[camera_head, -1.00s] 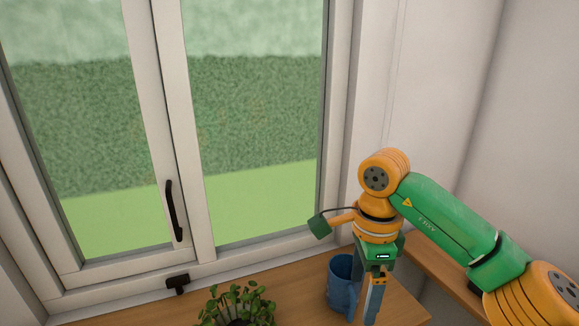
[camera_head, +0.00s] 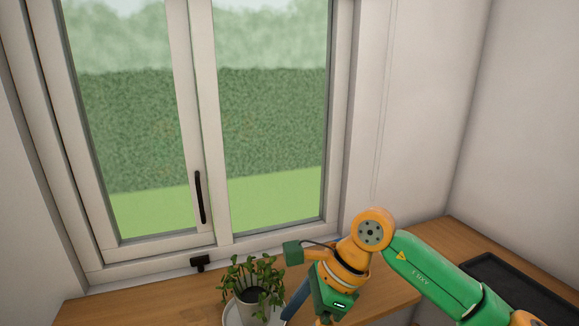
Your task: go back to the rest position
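My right arm comes in from the lower right, with its orange and green wrist bent down over the wooden bench top. My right gripper (camera_head: 330,296) points down near the bottom edge, just right of the potted plant. One blue-grey finger shows beside the plant; the rest is cut off by the frame's edge, so I cannot tell whether it is open or shut, or whether it holds anything. My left gripper is not in view.
A leafy plant in a white pot (camera_head: 252,302) stands on the wooden bench top (camera_head: 160,297) below a closed-looking window with a black handle (camera_head: 200,198). A black tray (camera_head: 515,288) lies at the right. Bare wood shows left of the plant.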

